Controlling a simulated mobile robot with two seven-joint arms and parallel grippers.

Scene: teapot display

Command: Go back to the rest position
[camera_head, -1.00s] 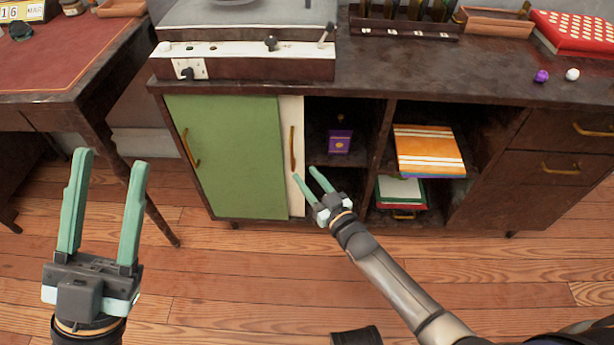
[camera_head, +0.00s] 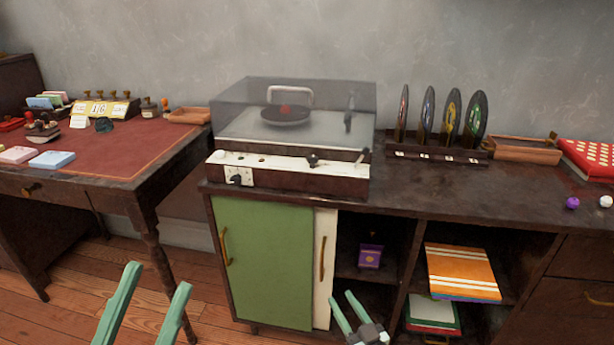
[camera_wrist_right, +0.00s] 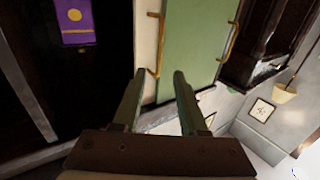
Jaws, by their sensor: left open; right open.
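My left gripper (camera_head: 150,304) is at the bottom left of the head view, with its two green fingers apart and nothing between them. My right gripper (camera_head: 352,312) is at the bottom middle of the head view, open and empty, in front of the cabinet's white sliding door and open shelf. In the right wrist view its fingers (camera_wrist_right: 157,92) are apart, with the white door edge and green door beyond them.
The cabinet has a green door (camera_head: 265,262), a white door (camera_head: 324,268) and a shelf with a purple box (camera_head: 370,256). Orange books (camera_head: 461,272) lie right. A turntable (camera_head: 290,170) stands on top. A desk (camera_head: 130,165) is left. Floor shows between.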

